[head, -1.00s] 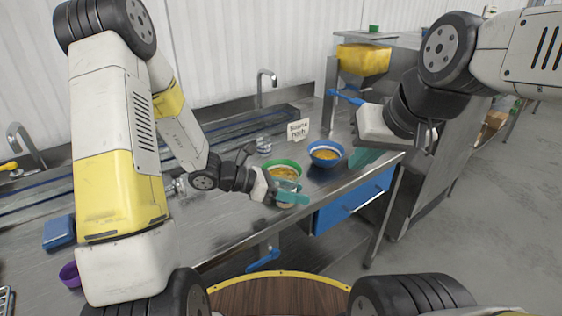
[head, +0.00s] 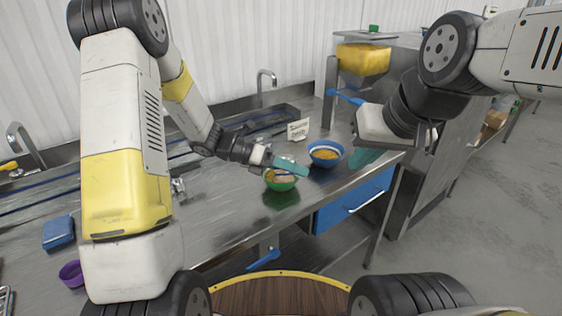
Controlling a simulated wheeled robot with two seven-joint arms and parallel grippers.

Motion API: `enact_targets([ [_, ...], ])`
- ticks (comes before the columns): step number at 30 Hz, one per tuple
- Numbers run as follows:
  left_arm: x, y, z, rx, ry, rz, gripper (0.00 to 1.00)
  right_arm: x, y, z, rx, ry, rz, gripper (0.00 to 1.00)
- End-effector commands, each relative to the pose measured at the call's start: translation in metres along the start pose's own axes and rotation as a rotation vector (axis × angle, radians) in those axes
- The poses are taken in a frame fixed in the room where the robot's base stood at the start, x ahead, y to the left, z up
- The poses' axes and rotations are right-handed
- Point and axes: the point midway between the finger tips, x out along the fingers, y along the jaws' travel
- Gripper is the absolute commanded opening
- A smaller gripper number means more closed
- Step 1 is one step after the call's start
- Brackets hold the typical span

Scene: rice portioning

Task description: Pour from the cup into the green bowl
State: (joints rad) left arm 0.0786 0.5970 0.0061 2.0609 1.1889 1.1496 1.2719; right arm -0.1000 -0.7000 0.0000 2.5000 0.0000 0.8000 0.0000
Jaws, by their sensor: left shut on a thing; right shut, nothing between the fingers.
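The green bowl (head: 283,186) stands upright on the steel counter with yellow-orange grains in it. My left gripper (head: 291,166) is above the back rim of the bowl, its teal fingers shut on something. That thing is mostly hidden by the fingers, so I cannot make out the cup clearly or tell its tilt. My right gripper (head: 364,157) is shut and empty, to the right of the blue bowl near the counter's front edge.
A blue bowl (head: 325,159) with similar grains stands behind and right of the green one. A small sign (head: 298,130) stands behind. A yellow hopper (head: 362,59) is at the back right. The counter left of the bowls is mostly clear.

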Motion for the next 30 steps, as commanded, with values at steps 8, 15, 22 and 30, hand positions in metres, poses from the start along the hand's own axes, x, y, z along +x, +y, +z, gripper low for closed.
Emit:
enact_targets([
  [8,-0.0011,-0.0012,0.0026,-0.051,0.008,-0.022,0.09,0.0000,0.0000,0.0000,0.000,0.000,0.000,0.00],
  [15,-0.0018,-0.0013,0.0041,-0.079,0.012,-0.033,0.09,0.0000,0.0000,0.0000,0.000,0.000,0.000,0.00],
  [22,-0.0025,-0.0019,0.0058,-0.108,0.016,-0.045,0.09,0.0000,0.0000,0.0000,0.000,0.000,0.000,0.00],
  [30,-0.0019,-0.0011,0.0047,-0.143,0.021,-0.059,0.09,0.0000,0.0000,0.0000,0.000,0.000,0.000,0.00],
])
